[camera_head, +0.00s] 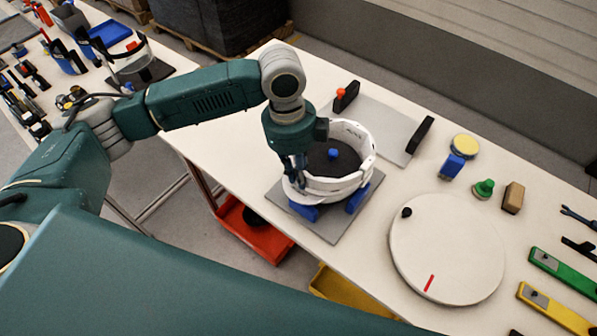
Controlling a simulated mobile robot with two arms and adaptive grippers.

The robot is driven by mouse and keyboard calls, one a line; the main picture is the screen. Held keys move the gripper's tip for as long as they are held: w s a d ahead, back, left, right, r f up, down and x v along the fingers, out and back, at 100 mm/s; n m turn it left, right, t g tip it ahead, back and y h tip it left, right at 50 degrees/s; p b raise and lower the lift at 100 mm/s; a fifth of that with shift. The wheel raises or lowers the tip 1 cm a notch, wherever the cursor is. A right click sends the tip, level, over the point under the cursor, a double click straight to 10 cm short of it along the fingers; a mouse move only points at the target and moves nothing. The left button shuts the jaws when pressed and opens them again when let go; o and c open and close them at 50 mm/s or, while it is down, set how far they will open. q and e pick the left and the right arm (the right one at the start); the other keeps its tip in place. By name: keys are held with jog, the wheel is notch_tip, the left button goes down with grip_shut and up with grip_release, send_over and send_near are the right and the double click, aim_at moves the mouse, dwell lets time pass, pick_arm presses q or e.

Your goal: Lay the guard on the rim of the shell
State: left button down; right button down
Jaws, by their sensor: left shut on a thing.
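The white round shell (335,191) sits on blue supports on a grey plate, near the table's front edge. A white band, which I take for the guard (352,132), runs round the top of the shell. Inside it show a dark surface and a blue knob. My left gripper (298,180) reaches down at the left side of the ring and is shut on the guard there. The fingers hide the part they grip. I cannot tell whether the guard touches the rim all round. My right gripper is not in view.
A white turntable disc (447,252) with a black knob and red mark lies right of the shell. A grey plate with black handles (380,128) lies behind it. Small blocks and green and yellow tools stand at the right. A red bin (252,232) is below the table.

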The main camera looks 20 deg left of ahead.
pick_arm(q)
jog(key=shift+f, duration=0.55)
jog(key=c, duration=1.6)
grip_release()
jog(key=shift+c, duration=0.2)
jog(key=shift+r, duration=0.1)
notch_tip(320, 180, up, 12)
jog(key=a, duration=0.1)
jog(key=shift+w+a, duration=0.2)
jog(key=shift+f, duration=0.2)
